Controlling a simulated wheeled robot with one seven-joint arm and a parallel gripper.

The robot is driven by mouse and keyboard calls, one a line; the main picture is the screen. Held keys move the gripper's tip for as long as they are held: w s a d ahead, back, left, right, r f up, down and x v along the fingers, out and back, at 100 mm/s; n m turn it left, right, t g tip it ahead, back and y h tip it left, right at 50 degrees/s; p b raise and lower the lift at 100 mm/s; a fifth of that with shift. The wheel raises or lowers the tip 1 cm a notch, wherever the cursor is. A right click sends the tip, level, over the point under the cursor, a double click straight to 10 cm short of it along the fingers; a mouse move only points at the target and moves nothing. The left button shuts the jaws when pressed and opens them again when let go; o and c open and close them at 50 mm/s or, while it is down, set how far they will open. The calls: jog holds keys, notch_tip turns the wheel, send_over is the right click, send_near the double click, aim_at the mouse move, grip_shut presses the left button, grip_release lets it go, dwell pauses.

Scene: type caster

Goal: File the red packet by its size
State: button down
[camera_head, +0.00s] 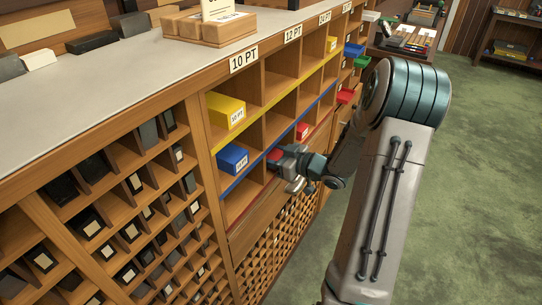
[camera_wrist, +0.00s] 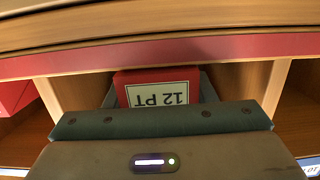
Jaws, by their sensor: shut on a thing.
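The red packet (camera_wrist: 160,88) shows a white label reading 12 PT, upside down in the wrist view. In the head view its red side (camera_head: 275,154) shows just past my gripper. My gripper (camera_head: 287,168) is shut on it, with dark fingers along both sides. The packet is at a compartment of the red-striped bottom row (camera_wrist: 230,46), seemingly in the column under the 12 PT sign (camera_head: 293,34). The wrist view shows it between two dividers. How deep it sits, and whether it touches the compartment floor, I cannot tell.
Another red packet (camera_head: 302,130) sits one compartment to the right. A yellow packet (camera_head: 226,110) and a blue packet (camera_head: 232,158) sit under the 10 PT sign (camera_head: 243,60). Green floor (camera_head: 470,170) is open to the right.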

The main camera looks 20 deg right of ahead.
jog(key=shift+w+a, duration=0.2)
jog(key=shift+w, duration=0.05)
jog(key=c, duration=0.6)
grip_release()
jog(key=shift+o, duration=0.2)
jog(key=p+v, duration=0.1)
jog(key=v, duration=1.3)
jog(key=shift+a, duration=0.1)
